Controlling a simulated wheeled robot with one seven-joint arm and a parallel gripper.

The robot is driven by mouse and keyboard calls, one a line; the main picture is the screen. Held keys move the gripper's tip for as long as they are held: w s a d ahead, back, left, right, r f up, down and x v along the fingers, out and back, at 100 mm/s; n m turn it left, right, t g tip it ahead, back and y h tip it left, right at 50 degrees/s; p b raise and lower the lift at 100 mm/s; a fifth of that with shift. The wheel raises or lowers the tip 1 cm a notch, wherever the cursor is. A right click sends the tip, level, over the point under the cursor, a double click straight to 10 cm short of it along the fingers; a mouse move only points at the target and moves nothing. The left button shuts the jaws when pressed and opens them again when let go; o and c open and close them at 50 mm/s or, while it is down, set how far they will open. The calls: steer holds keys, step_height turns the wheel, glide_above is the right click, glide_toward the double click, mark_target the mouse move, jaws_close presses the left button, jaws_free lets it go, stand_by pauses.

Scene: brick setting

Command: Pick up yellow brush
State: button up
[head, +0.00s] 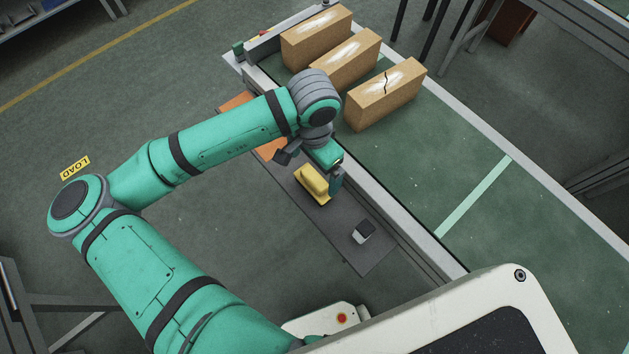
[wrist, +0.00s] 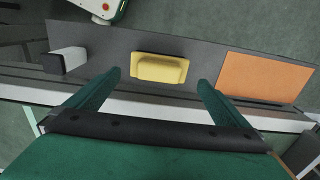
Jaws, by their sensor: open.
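The yellow brush (head: 313,182) lies on a dark grey shelf (head: 335,222) beside the conveyor, below my arm's end in the head view. In the wrist view the yellow brush (wrist: 159,68) lies crosswise, ahead of and between my two fingertips. My gripper (wrist: 157,84) is open and empty, with one finger on each side of the brush's span. No contact with the brush shows. In the head view my gripper (head: 310,165) is partly hidden by my own wrist.
A small black and white block (head: 363,232) stands on the shelf, also in the wrist view (wrist: 66,58). An orange panel (wrist: 262,77) covers the shelf's other end. Three tan bricks (head: 385,94) stand on the green conveyor (head: 450,150), whose raised edge runs beside the shelf.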

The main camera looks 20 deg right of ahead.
mark_target(315, 177)
steer(key=shift+d+f, duration=0.1)
steer(key=shift+f, duration=2.9)
steer(key=c, duration=0.8)
